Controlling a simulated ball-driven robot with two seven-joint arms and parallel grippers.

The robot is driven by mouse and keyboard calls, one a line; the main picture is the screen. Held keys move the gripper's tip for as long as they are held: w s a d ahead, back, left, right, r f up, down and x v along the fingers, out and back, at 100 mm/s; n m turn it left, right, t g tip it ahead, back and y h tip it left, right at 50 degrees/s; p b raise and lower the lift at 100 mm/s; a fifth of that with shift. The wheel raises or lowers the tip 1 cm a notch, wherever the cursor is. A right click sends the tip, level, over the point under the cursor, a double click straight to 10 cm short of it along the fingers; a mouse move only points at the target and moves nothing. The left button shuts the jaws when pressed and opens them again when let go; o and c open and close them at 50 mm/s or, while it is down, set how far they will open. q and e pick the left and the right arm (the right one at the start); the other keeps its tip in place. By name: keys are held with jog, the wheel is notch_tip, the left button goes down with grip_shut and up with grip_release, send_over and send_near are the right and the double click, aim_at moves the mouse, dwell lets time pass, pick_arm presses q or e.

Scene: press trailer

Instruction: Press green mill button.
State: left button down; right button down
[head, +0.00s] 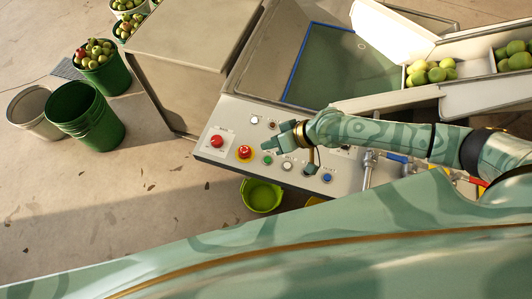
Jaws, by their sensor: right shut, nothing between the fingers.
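The green button (267,160) sits on the pale control panel (206,157) at the front of the press trailer. It shows just below my right gripper's fingertips in the head view. My right gripper (266,146) is shut and empty, its fingers pointing left over the panel. I cannot tell its height above the panel; the green button looks uncovered. My left gripper is not in view. No label saying mill can be read.
Left of the green button are a red mushroom button (244,152) on yellow and a red button (216,141). Right of it are a white button (287,166) and a blue button (327,178). A green bucket (262,196) stands below the panel.

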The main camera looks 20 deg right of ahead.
aim_at(268, 160)
jog(key=shift+w+d+f, duration=0.1)
jog(key=shift+w+d, duration=0.2)
jog(key=shift+w, duration=0.3)
jog(key=shift+s, duration=0.1)
notch_tip(268, 160, down, 8)
jog(key=b, duration=0.7)
jog(key=shift+f, duration=0.15)
jog(key=shift+f+b, duration=0.25)
jog(key=shift+b, duration=0.1)
dwell(1.1)
jog(key=shift+f, duration=0.4)
